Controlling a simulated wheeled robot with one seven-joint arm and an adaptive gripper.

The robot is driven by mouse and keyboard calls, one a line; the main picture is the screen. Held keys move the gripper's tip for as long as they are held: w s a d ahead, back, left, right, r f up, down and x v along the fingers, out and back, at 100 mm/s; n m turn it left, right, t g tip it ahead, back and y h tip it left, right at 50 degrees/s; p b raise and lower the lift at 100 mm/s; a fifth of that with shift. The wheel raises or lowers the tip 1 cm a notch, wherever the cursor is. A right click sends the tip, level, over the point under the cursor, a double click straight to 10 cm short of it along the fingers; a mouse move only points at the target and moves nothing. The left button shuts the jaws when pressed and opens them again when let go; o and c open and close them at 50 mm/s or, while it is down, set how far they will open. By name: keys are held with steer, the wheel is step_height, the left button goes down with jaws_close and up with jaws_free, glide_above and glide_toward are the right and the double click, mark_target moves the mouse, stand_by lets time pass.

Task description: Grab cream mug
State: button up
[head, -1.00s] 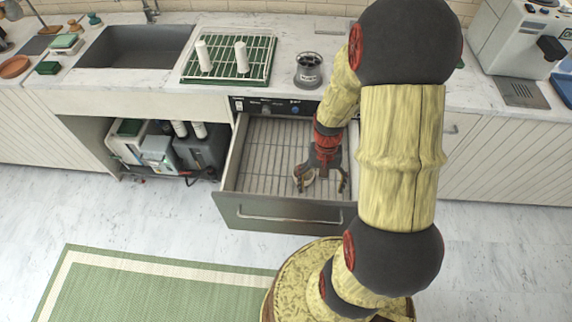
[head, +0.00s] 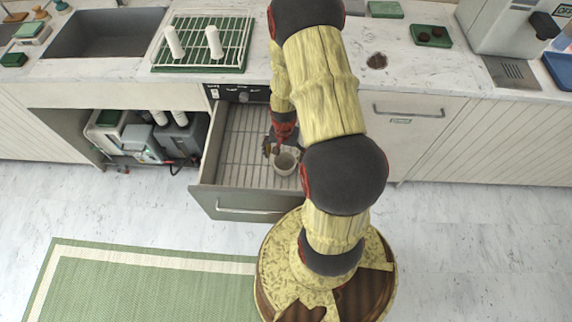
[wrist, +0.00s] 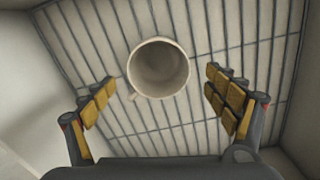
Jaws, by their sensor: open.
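The cream mug (head: 286,163) stands upright, mouth up, on the rack inside the open drawer, toward its right side. In the wrist view the mug (wrist: 159,68) is ahead of the fingers, with its handle toward the lower left. My gripper (head: 281,150) is down in the drawer close to the mug, partly hidden by my arm in the head view. In the wrist view my gripper (wrist: 163,104) is open and empty. Its two padded fingers stand wide apart, left and right of the mug's line, and no contact shows.
The pulled-out drawer (head: 241,208) has walls around the mug and a wire rack floor (head: 240,150). A drying rack (head: 203,42) with white cylinders stands on the counter above. A sink (head: 105,32) lies at the left. The rest of the drawer looks empty.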

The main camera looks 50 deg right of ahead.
mark_target(285, 168)
step_height(285, 168, down, 6)
steer(key=shift+d+r+b, duration=0.15)
steer(key=shift+r+b, duration=0.05)
steer(key=shift+b, duration=0.95)
steer(key=c, duration=0.3)
steer(key=c, duration=1.2)
steer(key=shift+r, duration=0.1)
steer(key=shift+c, duration=0.2)
